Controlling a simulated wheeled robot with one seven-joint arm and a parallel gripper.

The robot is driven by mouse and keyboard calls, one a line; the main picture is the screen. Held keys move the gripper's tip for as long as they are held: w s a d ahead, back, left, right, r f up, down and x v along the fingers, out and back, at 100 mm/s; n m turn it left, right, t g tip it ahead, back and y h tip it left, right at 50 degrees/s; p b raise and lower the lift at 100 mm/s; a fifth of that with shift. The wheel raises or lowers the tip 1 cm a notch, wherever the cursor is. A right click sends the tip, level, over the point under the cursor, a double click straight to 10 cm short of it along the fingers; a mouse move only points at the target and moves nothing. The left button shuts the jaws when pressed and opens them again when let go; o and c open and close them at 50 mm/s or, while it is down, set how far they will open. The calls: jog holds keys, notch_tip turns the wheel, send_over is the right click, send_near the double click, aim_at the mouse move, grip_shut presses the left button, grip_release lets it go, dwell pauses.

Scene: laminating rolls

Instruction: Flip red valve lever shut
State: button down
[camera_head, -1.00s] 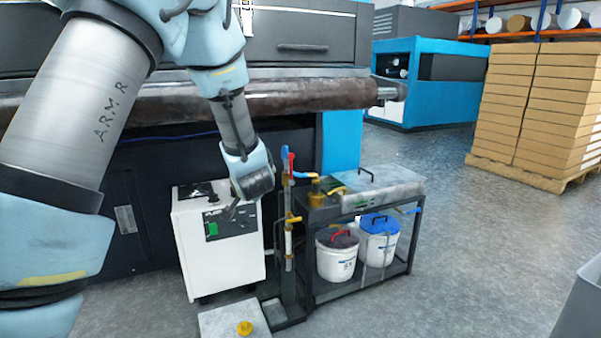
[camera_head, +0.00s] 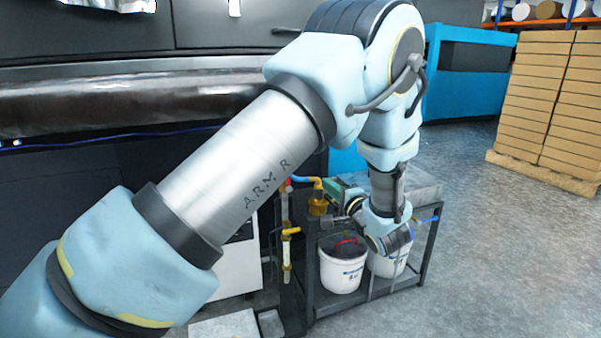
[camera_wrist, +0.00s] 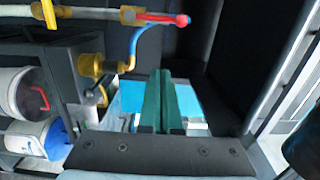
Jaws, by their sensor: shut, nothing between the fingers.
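The red valve lever (camera_wrist: 163,18) shows at the top of the wrist view. It has a red ball end and extends from a yellow valve body (camera_wrist: 132,15), in line with the pale pipe. In the head view only a small red part (camera_head: 288,187) shows beside my arm; the rest is hidden. My gripper (camera_wrist: 165,74) shows green fingers pressed together with nothing between them. In the wrist view the fingertips lie below the red lever, apart from it in the picture. In the head view my wrist is over the right part of the cart.
A curved blue pipe or handle (camera_wrist: 136,42) runs from a brass fitting (camera_wrist: 97,65) near the red lever. The cart (camera_head: 427,240) holds two white buckets (camera_head: 341,270). A white box (camera_head: 238,265) stands left of it. The floor (camera_head: 510,250) to the right is clear.

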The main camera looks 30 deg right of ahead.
jog(key=w+a+b, duration=0.1)
jog(key=w+a, duration=0.2)
jog(key=w, duration=0.8)
jog(key=shift+w, duration=0.1)
